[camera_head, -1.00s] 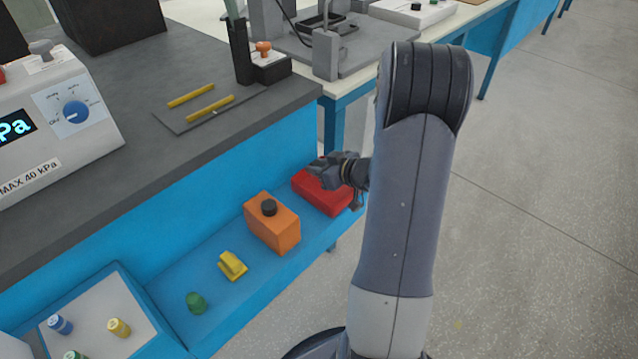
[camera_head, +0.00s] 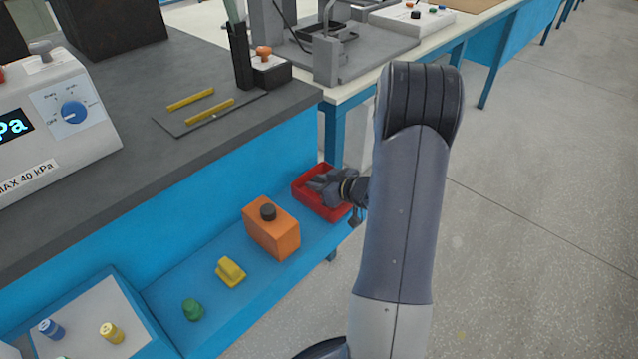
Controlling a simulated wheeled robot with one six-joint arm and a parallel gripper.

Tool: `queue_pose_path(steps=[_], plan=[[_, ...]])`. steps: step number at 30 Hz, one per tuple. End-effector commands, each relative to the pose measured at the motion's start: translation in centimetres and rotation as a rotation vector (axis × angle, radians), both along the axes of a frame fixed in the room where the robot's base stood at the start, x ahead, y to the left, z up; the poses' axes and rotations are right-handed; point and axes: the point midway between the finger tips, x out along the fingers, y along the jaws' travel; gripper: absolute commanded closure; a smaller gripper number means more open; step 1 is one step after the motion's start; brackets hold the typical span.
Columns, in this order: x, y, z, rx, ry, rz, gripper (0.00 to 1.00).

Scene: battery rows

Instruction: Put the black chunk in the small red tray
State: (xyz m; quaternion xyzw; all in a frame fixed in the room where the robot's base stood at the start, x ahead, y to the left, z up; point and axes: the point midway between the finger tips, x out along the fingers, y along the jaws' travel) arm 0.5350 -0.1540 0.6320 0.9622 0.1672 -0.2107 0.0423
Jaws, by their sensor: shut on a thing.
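The small red tray (camera_head: 335,214) stands at the far right end of the blue shelf. My gripper (camera_head: 318,184) is over the tray, low, with its fingers at or just inside the opening. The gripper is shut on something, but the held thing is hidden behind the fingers. I cannot make out the black chunk anywhere, and most of the inside of the tray is covered by my gripper.
An orange box with a black cap (camera_head: 272,230) stands just left of the tray. A yellow piece (camera_head: 230,271) and a green piece (camera_head: 193,309) lie further left on the blue shelf (camera_head: 200,270). The grey counter (camera_head: 150,110) rises behind the shelf.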

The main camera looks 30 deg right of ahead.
Motion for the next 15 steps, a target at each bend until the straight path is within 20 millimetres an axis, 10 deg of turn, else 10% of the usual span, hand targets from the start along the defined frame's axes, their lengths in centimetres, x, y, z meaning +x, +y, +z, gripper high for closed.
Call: queue_pose_path(steps=[2, 3, 15], plan=[[-0.44, 0.17, -1.42, 0.005, 0.026, -0.001, 0.97], [-0.47, 0.18, -1.48, 0.005, 0.029, -0.002, 0.74], [-0.58, 0.24, -1.72, 0.005, 0.032, -0.001, 0.53]])
